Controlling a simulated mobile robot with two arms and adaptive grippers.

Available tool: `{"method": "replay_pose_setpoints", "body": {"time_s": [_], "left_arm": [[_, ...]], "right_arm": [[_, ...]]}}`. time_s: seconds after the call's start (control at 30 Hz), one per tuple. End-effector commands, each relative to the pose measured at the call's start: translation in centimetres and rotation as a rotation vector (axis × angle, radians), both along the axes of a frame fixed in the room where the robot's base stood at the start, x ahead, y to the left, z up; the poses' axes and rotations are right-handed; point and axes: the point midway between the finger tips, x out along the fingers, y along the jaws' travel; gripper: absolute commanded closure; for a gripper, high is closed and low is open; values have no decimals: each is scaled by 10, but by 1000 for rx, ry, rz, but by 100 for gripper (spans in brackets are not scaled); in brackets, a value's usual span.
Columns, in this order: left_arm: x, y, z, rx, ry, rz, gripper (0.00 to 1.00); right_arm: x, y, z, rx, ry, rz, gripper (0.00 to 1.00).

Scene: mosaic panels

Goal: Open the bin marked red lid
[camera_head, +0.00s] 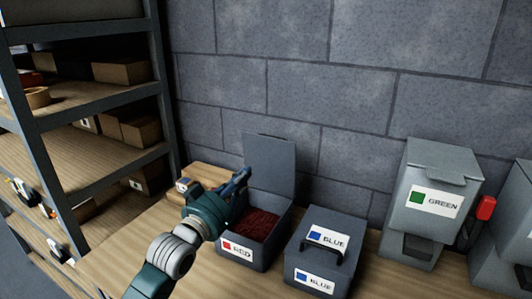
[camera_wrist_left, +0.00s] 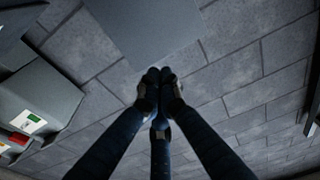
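The bin marked RED (camera_head: 237,251) is a grey box on the wooden bench with a red square on its front label. Its lid (camera_head: 271,163) stands upright at the back, against the wall side. The bin is open and dark red strands (camera_head: 256,224) show inside. My left gripper (camera_head: 245,173) is over the bin's left side, beside the raised lid. In the left wrist view its fingers (camera_wrist_left: 160,78) are drawn together with nothing visible between them. The grey lid (camera_wrist_left: 145,25) shows just beyond the fingertips; I cannot tell whether they touch. My right gripper is not in view.
A closed BLUE bin (camera_head: 318,276) with a black handle stands just right of the red bin. A taller GREEN bin (camera_head: 426,220) stands further right. A shelf rack (camera_head: 155,90) with boxes is at left. A block wall (camera_head: 340,110) closes off the back.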

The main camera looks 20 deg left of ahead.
Motion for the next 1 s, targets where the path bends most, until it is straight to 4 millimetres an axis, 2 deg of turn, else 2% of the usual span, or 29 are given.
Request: {"method": "replay_pose_setpoints", "body": {"time_s": [0.03,0.4,0.53,0.73,1.0], "left_arm": [[8,-1,5,0,-2,0,100],[86,-7,15,0,-2,0,100],[107,-9,17,0,-1,0,100],[125,-11,16,1,-2,-1,100],[128,-11,16,1,-2,-1,100]], "right_arm": [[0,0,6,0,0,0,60],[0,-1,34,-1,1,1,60],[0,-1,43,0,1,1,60],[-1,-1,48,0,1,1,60],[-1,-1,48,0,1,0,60]]}}
